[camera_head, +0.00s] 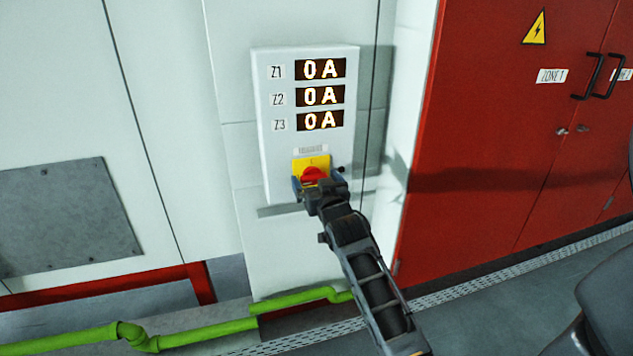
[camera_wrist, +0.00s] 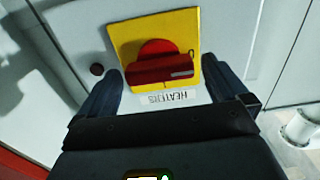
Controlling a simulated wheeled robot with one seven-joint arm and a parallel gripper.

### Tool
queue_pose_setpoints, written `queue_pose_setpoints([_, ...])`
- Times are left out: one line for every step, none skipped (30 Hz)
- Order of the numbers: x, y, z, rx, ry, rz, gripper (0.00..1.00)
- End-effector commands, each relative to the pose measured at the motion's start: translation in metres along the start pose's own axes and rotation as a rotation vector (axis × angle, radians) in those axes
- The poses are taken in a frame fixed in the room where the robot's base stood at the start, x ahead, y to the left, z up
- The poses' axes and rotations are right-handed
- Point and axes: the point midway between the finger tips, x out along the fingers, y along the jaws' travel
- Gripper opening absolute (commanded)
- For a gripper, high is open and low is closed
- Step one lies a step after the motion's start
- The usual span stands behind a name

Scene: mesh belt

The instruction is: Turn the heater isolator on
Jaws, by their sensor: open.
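The heater isolator is a red rotary handle (camera_head: 313,175) on a yellow plate (camera_head: 311,161), low on a white panel box (camera_head: 264,120). In the wrist view the red handle (camera_wrist: 160,68) lies roughly level across the yellow plate (camera_wrist: 183,22), above a label reading HEATERS (camera_wrist: 172,97), which appears upside down. My gripper (camera_head: 318,184) is at the isolator, and its open fingers (camera_wrist: 165,88) stand on either side of the handle. I see no clear contact between fingers and handle. The lower part of the isolator is hidden by my gripper in the head view.
Three displays (camera_head: 320,95) above the isolator, marked Z1, Z2 and Z3, each read 0 A. A small dark round button or knob (camera_wrist: 96,69) sits beside the plate. Red cabinet doors (camera_head: 480,130) stand to the right. A green pipe (camera_head: 200,332) runs low along the floor.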

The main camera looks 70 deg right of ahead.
Motion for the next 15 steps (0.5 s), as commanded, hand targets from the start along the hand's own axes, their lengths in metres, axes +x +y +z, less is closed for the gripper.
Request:
queue_pose_setpoints([-0.0001,0.0,0.0001,0.0,0.0,0.0,1.0])
queue_pose_setpoints([-0.0001,0.0,0.0001,0.0,0.0,0.0,1.0])
queue_pose_setpoints([-0.0002,0.0,0.0001,0.0,0.0,0.0,1.0])
queue_pose_setpoints([-0.0002,0.0,0.0001,0.0,0.0,0.0,0.99])
queue_pose_setpoints([-0.0003,0.0,0.0001,0.0,0.0,0.0,0.96])
queue_pose_setpoints([-0.0003,-0.0001,0.0001,0.0,0.0,0.0,0.92])
queue_pose_setpoints([-0.0003,-0.0001,0.0001,0.0,0.0,0.0,0.89])
queue_pose_setpoints([-0.0003,0.0,0.0001,0.0,0.0,0.0,0.87])
queue_pose_setpoints([-0.0004,-0.0001,0.0001,0.0,0.0,0.0,0.83])
queue_pose_setpoints([-0.0004,-0.0001,0.0001,0.0,0.0,0.0,0.8])
queue_pose_setpoints([-0.0004,-0.0001,0.0002,0.0,0.0,0.0,0.77])
queue_pose_setpoints([-0.0004,-0.0001,0.0001,0.0,0.0,0.0,0.73])
queue_pose_setpoints([-0.0004,-0.0001,0.0001,0.0,0.0,0.0,0.7])
queue_pose_setpoints([-0.0004,-0.0001,0.0001,0.0,0.0,0.0,0.67])
queue_pose_setpoints([-0.0005,0.0,0.0001,0.001,0.0,0.0,0.64])
